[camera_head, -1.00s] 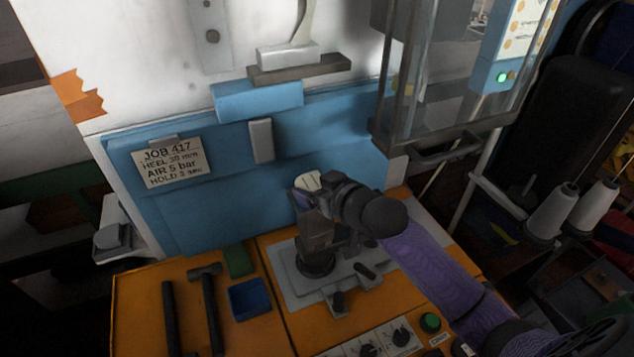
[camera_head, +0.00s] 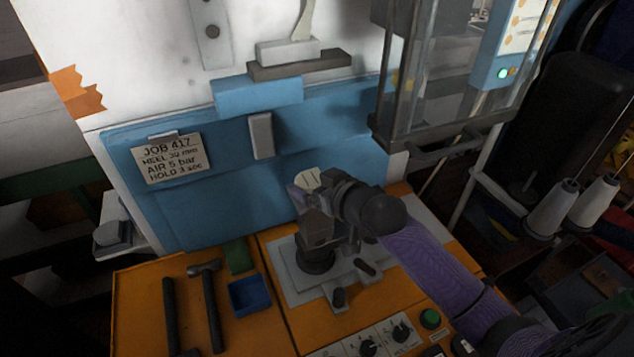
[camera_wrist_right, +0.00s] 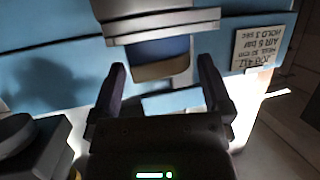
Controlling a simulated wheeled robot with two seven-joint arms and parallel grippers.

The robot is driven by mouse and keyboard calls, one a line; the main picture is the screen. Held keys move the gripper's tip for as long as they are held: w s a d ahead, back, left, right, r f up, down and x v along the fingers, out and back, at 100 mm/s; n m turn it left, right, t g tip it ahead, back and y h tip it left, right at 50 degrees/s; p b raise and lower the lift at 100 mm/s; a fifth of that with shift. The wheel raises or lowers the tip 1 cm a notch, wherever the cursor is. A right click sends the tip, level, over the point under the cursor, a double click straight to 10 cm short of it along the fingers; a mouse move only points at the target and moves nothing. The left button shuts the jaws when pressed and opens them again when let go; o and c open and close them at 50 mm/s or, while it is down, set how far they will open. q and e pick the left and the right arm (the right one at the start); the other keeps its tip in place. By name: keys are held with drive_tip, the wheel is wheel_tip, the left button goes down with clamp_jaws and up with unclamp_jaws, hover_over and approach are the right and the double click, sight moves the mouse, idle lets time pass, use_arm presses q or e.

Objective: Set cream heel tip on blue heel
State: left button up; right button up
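My right gripper (camera_head: 308,200) is above the grey fixture plate in the head view, with its fingers partly hidden by my wrist. In the right wrist view, which looks upside down, its two fingers (camera_wrist_right: 161,75) stand apart with a gap between them. Beyond that gap is a dark blue block, which looks like the blue heel (camera_wrist_right: 160,49). A tan face, probably the cream heel tip (camera_wrist_right: 164,70), lies against the blue block's edge. A cream piece with dark marks (camera_head: 308,179) shows beside the fingertips in the head view. My left gripper is not in view.
A blue panel with a job card (camera_head: 168,159) stands behind. On the orange bench are a hammer (camera_head: 208,305), a blue tray (camera_head: 249,296) and control knobs (camera_head: 400,332). A clear-walled cabinet (camera_head: 440,80) hangs at the upper right. Thread cones (camera_head: 553,208) stand at far right.

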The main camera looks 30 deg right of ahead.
drive_tip(key=p+v, duration=0.1)
drive_tip(key=v, duration=0.9)
